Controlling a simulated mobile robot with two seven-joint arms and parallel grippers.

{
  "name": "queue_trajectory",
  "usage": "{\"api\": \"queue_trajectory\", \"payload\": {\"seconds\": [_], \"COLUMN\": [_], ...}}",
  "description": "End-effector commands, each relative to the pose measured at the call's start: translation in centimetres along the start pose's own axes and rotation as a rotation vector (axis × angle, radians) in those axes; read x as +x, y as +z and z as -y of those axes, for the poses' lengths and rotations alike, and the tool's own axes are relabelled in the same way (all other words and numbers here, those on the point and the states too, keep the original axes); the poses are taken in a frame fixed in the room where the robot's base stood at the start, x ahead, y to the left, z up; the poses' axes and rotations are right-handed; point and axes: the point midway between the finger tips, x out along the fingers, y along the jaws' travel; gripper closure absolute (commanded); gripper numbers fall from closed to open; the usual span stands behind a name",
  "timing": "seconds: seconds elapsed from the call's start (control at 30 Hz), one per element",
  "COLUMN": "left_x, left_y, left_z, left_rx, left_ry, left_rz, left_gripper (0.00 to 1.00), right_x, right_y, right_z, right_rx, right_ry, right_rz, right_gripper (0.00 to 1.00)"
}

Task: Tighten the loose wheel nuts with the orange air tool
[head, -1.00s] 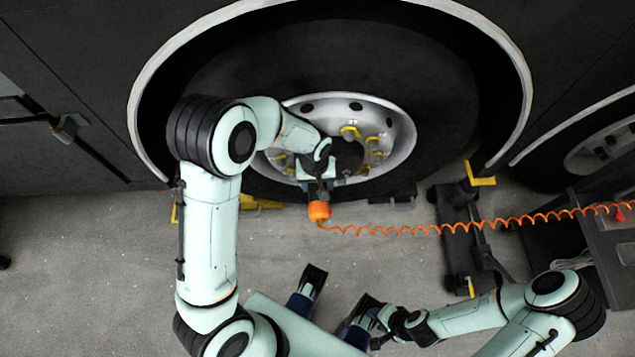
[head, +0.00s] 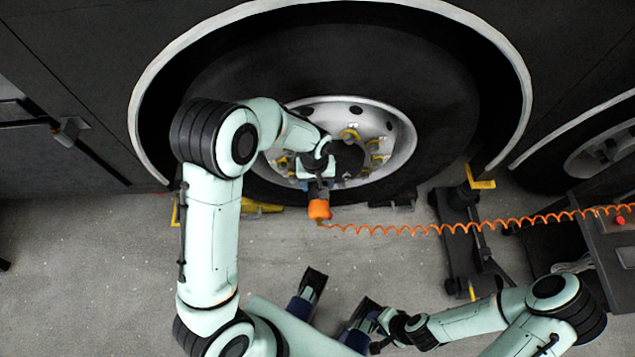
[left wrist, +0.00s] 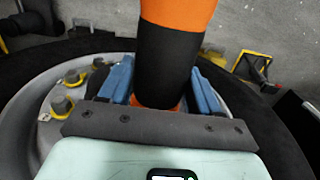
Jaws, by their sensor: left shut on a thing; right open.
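The orange air tool (head: 319,210) is in front of the lower part of the wheel (head: 399,140), with its coiled orange hose running off to the right. My left gripper (head: 317,184) is shut on it; in the left wrist view the blue fingers (left wrist: 160,85) stand on both sides of the tool's black grip (left wrist: 168,65). Wheel nuts with yellow pointers (head: 350,132) ring the hub; a few also show in the left wrist view (left wrist: 62,105). The tool's working end is hidden, so I cannot tell whether it touches a nut. My right gripper (head: 378,343) is open and empty, low in the head view.
A dark stand with a yellow top (head: 481,178) is right of the tyre. A dark cart (head: 610,245) stands at the right edge, where the hose ends. A yellow wedge (head: 262,206) lies by the tyre's foot. The floor at left is clear.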

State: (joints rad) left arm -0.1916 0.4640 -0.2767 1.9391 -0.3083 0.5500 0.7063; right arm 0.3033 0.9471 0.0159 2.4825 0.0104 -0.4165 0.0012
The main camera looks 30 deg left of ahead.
Motion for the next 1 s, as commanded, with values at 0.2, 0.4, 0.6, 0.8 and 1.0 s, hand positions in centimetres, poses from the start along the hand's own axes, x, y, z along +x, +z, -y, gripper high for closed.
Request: {"api": "queue_trajectory", "payload": {"seconds": [0.2,0.4,0.6,0.8,1.0], "left_x": [-0.2,-0.2,-0.2,-0.2,-0.2], "left_y": [-0.6,-1.0,-1.4,-1.8,-2.2], "left_z": [-0.1,-0.1,-0.1,-0.1,-0.1], "left_rx": [-0.001,0.000,0.000,0.000,0.000], "left_ry": [0.004,0.004,0.004,0.004,0.004], "left_rz": [-0.004,-0.004,-0.004,-0.004,-0.005], "left_gripper": [1.00,1.00,1.00,1.00,1.00], "right_x": [0.0,0.0,0.0,0.0,0.0], "right_y": [0.0,0.0,0.0,0.0,0.0], "right_z": [0.0,0.0,0.0,0.0,0.0], "right_rx": [0.000,0.000,0.000,0.000,0.000], "right_ry": [0.000,0.000,0.000,0.000,0.000], "right_rz": [0.000,0.000,0.000,0.000,0.000], "right_gripper": [0.57,0.57,0.57,0.57,0.57]}}
